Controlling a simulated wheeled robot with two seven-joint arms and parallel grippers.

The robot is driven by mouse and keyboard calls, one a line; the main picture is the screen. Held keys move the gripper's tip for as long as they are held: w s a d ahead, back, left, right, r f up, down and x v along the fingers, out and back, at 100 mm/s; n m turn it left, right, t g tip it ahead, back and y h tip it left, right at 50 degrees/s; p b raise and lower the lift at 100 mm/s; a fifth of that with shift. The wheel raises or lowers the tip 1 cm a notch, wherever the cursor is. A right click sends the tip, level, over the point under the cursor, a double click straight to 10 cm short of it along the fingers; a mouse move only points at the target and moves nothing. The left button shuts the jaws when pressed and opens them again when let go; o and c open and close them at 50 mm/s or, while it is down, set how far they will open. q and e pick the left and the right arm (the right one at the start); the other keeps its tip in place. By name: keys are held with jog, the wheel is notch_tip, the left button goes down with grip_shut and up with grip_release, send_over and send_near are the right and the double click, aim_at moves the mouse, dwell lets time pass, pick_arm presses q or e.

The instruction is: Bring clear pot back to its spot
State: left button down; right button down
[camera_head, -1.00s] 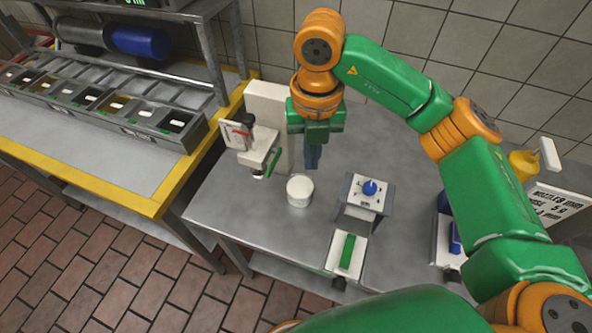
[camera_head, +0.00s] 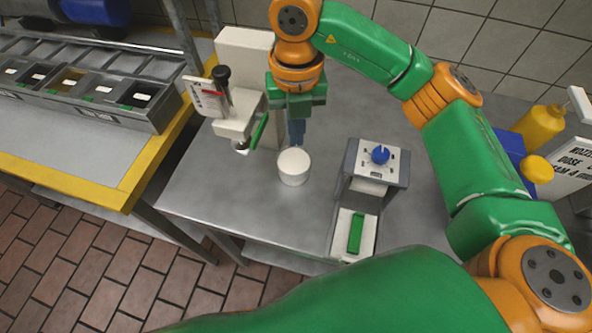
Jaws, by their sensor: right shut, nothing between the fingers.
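A small white round pot (camera_head: 294,168) with a pale top stands upright on the grey metal table (camera_head: 215,195). I cannot tell whether it is the clear pot; no see-through pot shows. My right gripper (camera_head: 297,139) points down just behind the white pot in the picture, its fingers together and nothing seen in them. Its fingertips are close to the pot's far rim; I cannot tell whether they touch it. My left gripper is not in view.
A white machine with a green lever (camera_head: 259,131) stands left of the gripper. A yellow-edged counter (camera_head: 125,193) holds several bins.

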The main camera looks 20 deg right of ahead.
jog(key=p, duration=0.3)
send_near(296, 164)
jog(key=s+f, duration=0.1)
jog(key=s, duration=0.1)
jog(key=s+a+f, duration=0.1)
jog(key=s+f, duration=0.1)
jog(key=shift+a, duration=0.15)
jog(key=shift+f, duration=0.15)
jog(key=shift+b, duration=0.3)
